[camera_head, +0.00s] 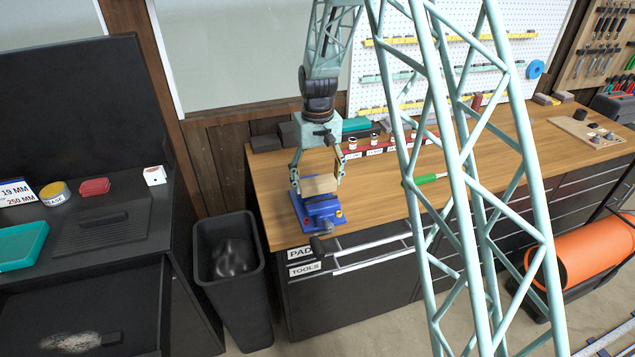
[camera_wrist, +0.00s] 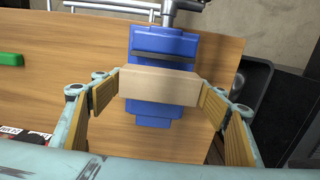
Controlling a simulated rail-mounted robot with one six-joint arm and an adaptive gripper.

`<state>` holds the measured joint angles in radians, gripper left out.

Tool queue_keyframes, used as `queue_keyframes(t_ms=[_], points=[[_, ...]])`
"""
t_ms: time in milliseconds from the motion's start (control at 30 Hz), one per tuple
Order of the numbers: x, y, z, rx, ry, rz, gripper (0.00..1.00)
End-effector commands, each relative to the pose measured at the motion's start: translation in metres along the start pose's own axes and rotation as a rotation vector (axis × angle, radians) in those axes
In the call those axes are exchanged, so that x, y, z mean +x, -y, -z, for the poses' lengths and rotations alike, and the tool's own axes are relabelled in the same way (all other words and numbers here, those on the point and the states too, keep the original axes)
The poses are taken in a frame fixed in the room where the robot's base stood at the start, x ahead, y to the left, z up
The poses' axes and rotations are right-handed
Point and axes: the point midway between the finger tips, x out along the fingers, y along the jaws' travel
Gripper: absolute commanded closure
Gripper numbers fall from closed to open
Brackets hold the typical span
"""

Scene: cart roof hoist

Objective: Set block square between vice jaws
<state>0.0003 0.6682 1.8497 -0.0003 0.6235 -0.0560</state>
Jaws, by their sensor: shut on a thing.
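My gripper (camera_head: 318,184) is shut on a pale wooden block (camera_head: 319,185), with one finger at each end of it. In the wrist view the block (camera_wrist: 159,87) lies across the blue vice (camera_wrist: 163,43) and covers its middle. The blue vice (camera_head: 322,207) stands at the left front corner of the wooden bench, with its handle over the front edge. In the head view the block is at the upper part of the vice. I cannot tell whether the block is between the jaws or above them; the block hides the gap.
The wooden bench top (camera_head: 380,195) is mostly clear right of the vice. A green-handled tool (camera_head: 424,179) lies there. A red-edged rack (camera_head: 385,147) with small items stands behind. A dark bin (camera_head: 233,275) stands on the floor left of the bench.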

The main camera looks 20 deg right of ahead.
Motion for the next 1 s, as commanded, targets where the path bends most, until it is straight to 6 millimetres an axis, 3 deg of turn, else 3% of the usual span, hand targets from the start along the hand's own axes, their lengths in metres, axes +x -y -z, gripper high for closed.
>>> queue_keyframes(t_ms=[167, 200, 333, 767, 1000], points=[[0.0, 0.0, 0.0, 0.0, 0.0, 0.0, 0.44], [0.0, 0.0, 0.0, 0.0, 0.0, 0.0, 0.29], [0.0, 0.0, 0.0, 0.0, 0.0, 0.0, 0.17], [-0.002, 0.0, 0.0, 0.0, 0.0, 0.0, 0.16], [-0.015, 0.0, 0.0, 0.0, -0.001, 0.0, 0.16]])
